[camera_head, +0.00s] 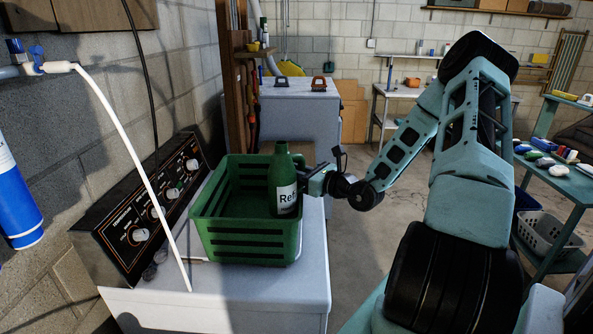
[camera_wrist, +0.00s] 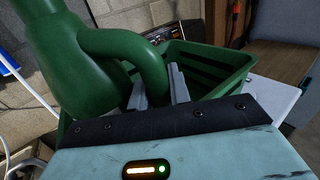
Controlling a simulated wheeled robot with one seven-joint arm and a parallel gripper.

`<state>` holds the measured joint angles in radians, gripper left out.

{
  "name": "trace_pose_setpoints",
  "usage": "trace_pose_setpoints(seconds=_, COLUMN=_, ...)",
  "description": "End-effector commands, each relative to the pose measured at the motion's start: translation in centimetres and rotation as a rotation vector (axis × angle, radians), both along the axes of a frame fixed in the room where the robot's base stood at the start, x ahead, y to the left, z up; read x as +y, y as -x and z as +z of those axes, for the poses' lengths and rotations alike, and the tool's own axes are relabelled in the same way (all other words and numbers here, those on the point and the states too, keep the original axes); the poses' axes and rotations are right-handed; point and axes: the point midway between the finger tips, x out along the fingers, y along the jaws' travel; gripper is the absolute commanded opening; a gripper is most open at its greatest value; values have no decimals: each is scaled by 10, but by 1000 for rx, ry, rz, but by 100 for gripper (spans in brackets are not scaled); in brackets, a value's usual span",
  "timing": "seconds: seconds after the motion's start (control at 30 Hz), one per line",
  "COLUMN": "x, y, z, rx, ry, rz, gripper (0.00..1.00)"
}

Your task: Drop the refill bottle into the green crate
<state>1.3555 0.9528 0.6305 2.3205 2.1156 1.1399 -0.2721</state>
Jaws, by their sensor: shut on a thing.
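The refill bottle (camera_head: 283,180) is dark green with a white label reading "Ref". It is upright in the head view, at the right part of the green crate (camera_head: 245,243). Its lower part shows inside the crate's outline; I cannot tell whether its base touches the crate floor. My gripper (camera_head: 304,180) comes in from the right and is shut on the bottle's handle. In the wrist view the bottle (camera_wrist: 75,60) fills the upper left, and my gripper's fingers (camera_wrist: 158,88) are at its handle. The crate (camera_wrist: 232,64) shows behind them.
The crate stands on a white washer top (camera_head: 240,290) in front of a dark control panel (camera_head: 150,210). A white hose (camera_head: 130,145) arcs down at the left, near the crate. A blue and white canister (camera_head: 18,200) is at the far left. Floor shows to the right.

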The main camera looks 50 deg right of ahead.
Motion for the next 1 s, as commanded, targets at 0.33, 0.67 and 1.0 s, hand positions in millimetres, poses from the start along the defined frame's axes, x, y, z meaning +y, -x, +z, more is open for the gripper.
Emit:
trace_pose_setpoints(seconds=0.33, x=0, y=0, z=-6, rx=0, ry=0, rz=1, gripper=33)
trace_pose_setpoints(seconds=0.67, x=0, y=0, z=-4, rx=0, ry=0, rz=0, gripper=41)
trace_pose_setpoints(seconds=1.0, x=-7, y=39, z=3, rx=3, ry=3, rz=-5, gripper=41)
